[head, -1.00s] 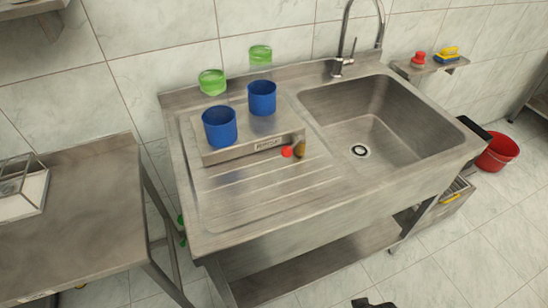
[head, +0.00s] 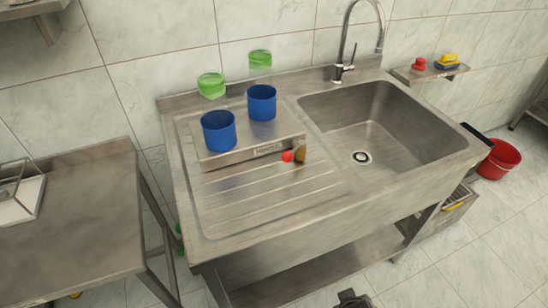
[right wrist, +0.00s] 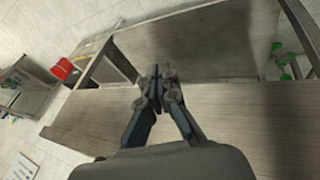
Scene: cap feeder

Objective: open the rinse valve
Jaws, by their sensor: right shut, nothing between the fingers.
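The sink unit (head: 250,225) is steel, with two blue cups (head: 219,131) (head: 262,102) on a low steel box (head: 250,155). A red part (head: 288,156) and a brass-coloured part (head: 300,152) sit at the box's front right. Green fittings (head: 180,240) show partly at the unit's left side, mostly hidden; green fittings (right wrist: 287,62) also show in the right wrist view. I cannot tell which is the rinse valve. My right gripper (right wrist: 158,84) is shut and empty, apart from these fittings; its dark top (head: 352,299) shows at the head view's bottom edge. My left gripper is not in view.
Two green cups (head: 211,85) are at the wall behind the box. A tap (head: 345,70) stands behind the basin. A steel table (head: 80,215) is at the left, with a gap before the sink. A red bucket (head: 499,159) stands at the right.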

